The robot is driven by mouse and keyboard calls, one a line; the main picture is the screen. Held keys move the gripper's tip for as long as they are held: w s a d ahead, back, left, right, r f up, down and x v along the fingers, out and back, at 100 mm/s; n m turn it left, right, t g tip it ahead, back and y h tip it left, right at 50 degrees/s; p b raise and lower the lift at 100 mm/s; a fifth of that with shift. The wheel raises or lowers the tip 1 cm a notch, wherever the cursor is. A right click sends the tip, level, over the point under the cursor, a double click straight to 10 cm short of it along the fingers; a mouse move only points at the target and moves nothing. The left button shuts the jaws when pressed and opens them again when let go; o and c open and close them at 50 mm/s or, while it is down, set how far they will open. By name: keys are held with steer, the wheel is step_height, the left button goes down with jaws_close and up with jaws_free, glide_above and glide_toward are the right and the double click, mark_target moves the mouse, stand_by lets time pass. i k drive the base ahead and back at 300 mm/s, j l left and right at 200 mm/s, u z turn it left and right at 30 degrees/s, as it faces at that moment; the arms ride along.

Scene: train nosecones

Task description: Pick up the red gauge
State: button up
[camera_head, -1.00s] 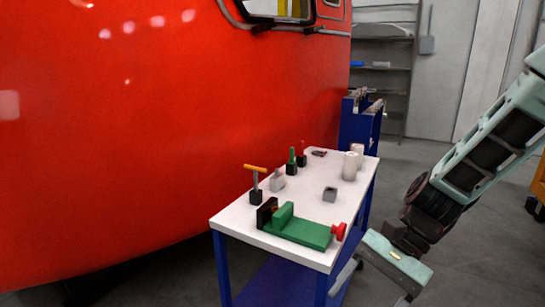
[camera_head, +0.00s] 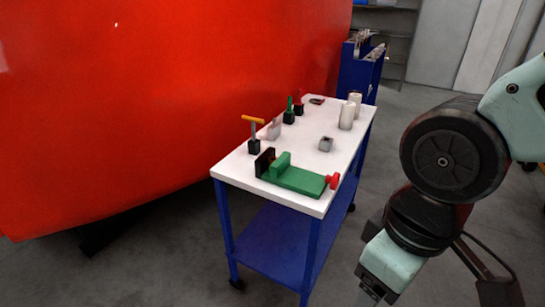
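A small red piece (camera_head: 298,106), which may be the red gauge, stands near the far left edge of the white tabletop (camera_head: 235,167). It is just behind a green-handled piece (camera_head: 289,112) in a black block, and its lower part is partly hidden. My gripper (camera_head: 370,292) is in the lower right of the head view, in front of and to the right of the table. It points down, away from all the objects. Its fingertips are near the bottom edge of the picture and unclear. No held object is visible.
A green vise (camera_head: 295,180) with a red knob fills the table's near end. An orange-handled tool (camera_head: 254,135), a grey block (camera_head: 326,144) and two white cylinders (camera_head: 347,115) stand on it. A large red train nose (camera_head: 150,100) borders the left. A blue cart (camera_head: 358,68) stands behind.

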mark_target(299, 102)
steer(key=k+j, duration=0.1)
steer(key=j, duration=0.2)
steer(key=k+j, duration=0.1)
steer(key=j, duration=0.25)
steer(key=k+j, duration=0.1)
steer(key=j, duration=0.2)
steer(key=i+j+z, duration=0.15)
steer(key=i+j, duration=0.5)
steer(key=i+j+z, duration=0.15)
steer(key=i+j, duration=0.55)
steer(key=i+j+z, duration=0.15)
steer(key=i+j, duration=0.6)
